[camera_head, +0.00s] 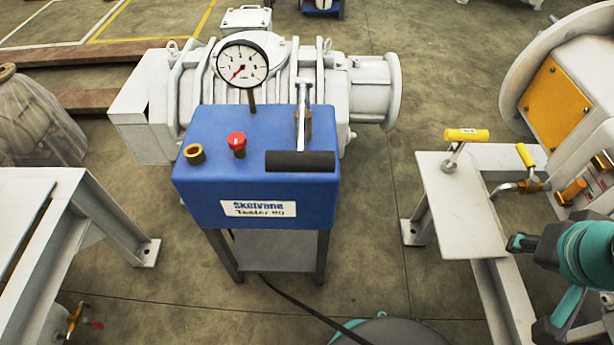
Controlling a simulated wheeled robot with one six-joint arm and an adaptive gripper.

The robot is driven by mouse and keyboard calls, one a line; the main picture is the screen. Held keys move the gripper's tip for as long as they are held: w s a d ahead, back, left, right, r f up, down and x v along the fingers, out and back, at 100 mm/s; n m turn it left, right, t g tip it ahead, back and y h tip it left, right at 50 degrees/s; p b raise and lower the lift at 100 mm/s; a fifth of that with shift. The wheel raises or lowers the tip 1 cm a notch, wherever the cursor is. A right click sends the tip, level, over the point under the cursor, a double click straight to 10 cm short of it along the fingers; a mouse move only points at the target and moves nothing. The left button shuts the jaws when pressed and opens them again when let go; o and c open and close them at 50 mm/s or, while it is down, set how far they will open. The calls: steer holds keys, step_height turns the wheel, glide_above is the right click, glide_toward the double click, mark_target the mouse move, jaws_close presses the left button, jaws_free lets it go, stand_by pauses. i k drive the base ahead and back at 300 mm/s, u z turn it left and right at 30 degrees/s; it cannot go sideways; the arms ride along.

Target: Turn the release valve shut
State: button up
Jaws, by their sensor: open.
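The blue test unit (255,175) stands in the middle of the view on a grey stand. A red knob (237,142), which looks like the release valve, sits upright on its top, left of the centre. How far the knob is turned cannot be read. A round dial gauge (242,64) rises behind it, with its red needle pointing to the lower left. My gripper (521,243) shows only in part at the right edge, by the grey bench. It is open, well apart from the knob, and nothing shows in it.
A pump lever with a black grip (300,161) stands right of the knob. A brass port (194,154) is at its left. A grey pump (350,95) lies behind. A bench (455,195) at right carries a yellow T-handle (466,135). A black hose crosses the floor.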

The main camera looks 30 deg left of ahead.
mark_target(237, 141)
steer(key=z, duration=0.15)
steer(key=k, duration=0.45)
steer(key=u, duration=1.6)
steer(key=i, duration=0.5)
steer(key=z, duration=1.5)
steer(key=k, duration=0.5)
steer(key=u, duration=0.1)
